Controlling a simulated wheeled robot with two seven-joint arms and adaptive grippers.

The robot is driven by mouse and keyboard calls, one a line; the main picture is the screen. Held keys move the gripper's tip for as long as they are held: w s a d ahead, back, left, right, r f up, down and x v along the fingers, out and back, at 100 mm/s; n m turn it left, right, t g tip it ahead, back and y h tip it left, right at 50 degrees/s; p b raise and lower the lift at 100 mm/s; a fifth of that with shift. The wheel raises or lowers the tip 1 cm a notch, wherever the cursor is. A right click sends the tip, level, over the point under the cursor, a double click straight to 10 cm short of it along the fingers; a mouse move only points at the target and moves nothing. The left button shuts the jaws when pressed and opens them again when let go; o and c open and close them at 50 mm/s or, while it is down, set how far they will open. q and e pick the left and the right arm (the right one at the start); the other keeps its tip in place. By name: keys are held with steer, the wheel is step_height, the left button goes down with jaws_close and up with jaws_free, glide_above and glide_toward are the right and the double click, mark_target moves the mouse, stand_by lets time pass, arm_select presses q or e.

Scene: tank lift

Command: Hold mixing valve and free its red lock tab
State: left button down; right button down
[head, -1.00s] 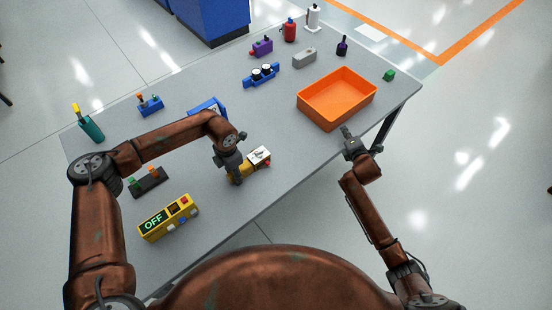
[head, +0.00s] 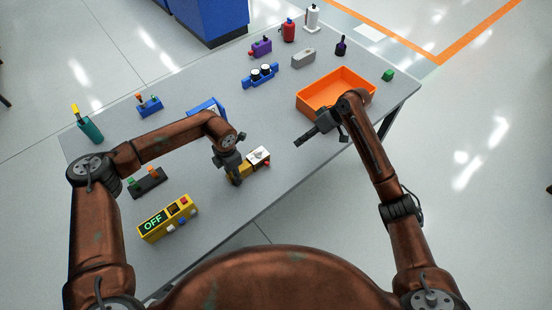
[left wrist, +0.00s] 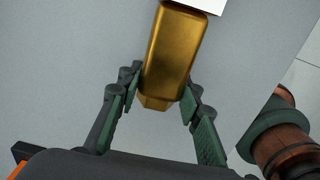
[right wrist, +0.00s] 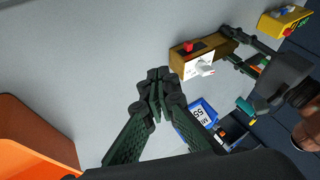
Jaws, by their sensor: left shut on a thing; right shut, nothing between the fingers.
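The mixing valve is a brass block (head: 247,170) with a white plate (head: 259,155) and a small red tab (head: 267,163) at its right end. In the right wrist view the red tab (right wrist: 193,47) sits on the side of the brass body (right wrist: 220,43), and the white plate (right wrist: 199,67) carries a small lever. My left gripper (head: 235,177) is shut on the valve's brass body; the left wrist view shows the body (left wrist: 170,55) between its fingers. My right gripper (head: 299,143) is shut and empty over the table, right of the valve and apart from it.
An orange bin (head: 310,112) stands below my right forearm. A yellow box reading OFF (head: 168,218) is near the front edge. A blue block (head: 207,107) lies behind my left arm. Several small items stand along the back.

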mark_target(267, 164)
steer(key=shift+s+a, duration=0.1)
steer(key=shift+a, duration=0.05)
steer(key=x, duration=0.9)
steer(key=s+a, duration=0.1)
steer(key=a, duration=0.1)
steer(key=shift+s+a+f, duration=0.35)
steer(key=shift+a+f, duration=0.05)
steer(key=shift+s+a, duration=0.35)
steer(key=shift+a, duration=0.1)
steer(key=shift+s+a, duration=1.1)
steer(key=shift+a, duration=0.3)
